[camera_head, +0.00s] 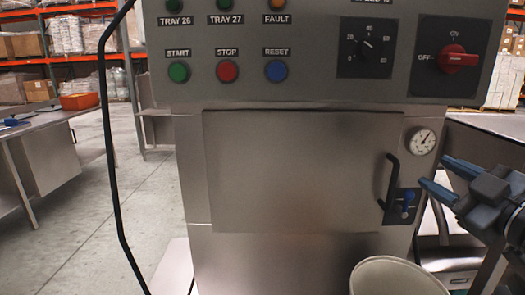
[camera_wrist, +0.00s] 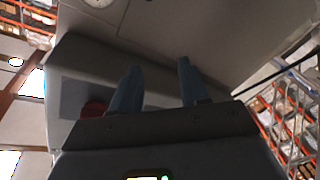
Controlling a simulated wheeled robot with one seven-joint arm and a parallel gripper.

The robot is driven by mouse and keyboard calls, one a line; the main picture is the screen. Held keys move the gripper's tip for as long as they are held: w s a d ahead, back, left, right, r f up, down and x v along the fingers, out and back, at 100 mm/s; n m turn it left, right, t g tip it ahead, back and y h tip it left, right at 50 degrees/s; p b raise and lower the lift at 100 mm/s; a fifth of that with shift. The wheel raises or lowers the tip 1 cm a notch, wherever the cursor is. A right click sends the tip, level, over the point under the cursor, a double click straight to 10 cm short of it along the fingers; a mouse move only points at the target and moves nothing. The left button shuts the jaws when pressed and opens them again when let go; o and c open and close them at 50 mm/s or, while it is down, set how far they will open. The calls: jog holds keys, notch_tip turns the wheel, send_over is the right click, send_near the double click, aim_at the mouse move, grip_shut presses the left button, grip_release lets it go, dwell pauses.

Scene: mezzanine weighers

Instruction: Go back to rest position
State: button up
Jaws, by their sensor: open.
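My gripper (camera_head: 440,179) is at the right of the head view, in front of the machine's right side. Its blue fingers are apart, with nothing between them. In the wrist view my gripper (camera_wrist: 157,82) also shows two spread, empty fingers. The steel machine (camera_head: 300,170) fills the middle of the head view. Its door is closed, with a black handle (camera_head: 388,182) and a blue latch (camera_head: 407,200) on the right. The fingertips are apart in the picture from the latch, just to its right; I cannot tell the depth gap.
A control panel with a red rotary switch (camera_head: 456,59) is above the door. A round gauge (camera_head: 423,141) is beside the door. A pale round container (camera_head: 396,276) stands low in front. A steel bench (camera_head: 45,150) is at left, with clear floor (camera_head: 95,225) between.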

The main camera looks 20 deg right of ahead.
jog(key=s+a+f+m+g+h+p, duration=0.1)
jog(key=s+a+f+m, duration=0.3)
jog(key=s+a+f, duration=0.4)
jog(key=s+a+f+m+g+h+p, duration=0.1)
jog(key=s+a+f+m, duration=0.3)
jog(key=f, duration=0.5)
jog(key=s+a+y+p, duration=0.1)
jog(key=s+a, duration=0.2)
jog(key=s, duration=0.7)
jog(key=s+a+g+y, duration=0.1)
jog(key=s+a, duration=0.2)
jog(key=s, duration=0.8)
jog(key=shift+a+y+p, duration=0.2)
jog(key=shift+y+p, duration=0.1)
jog(key=shift+p, duration=0.1)
jog(key=shift+f, duration=0.1)
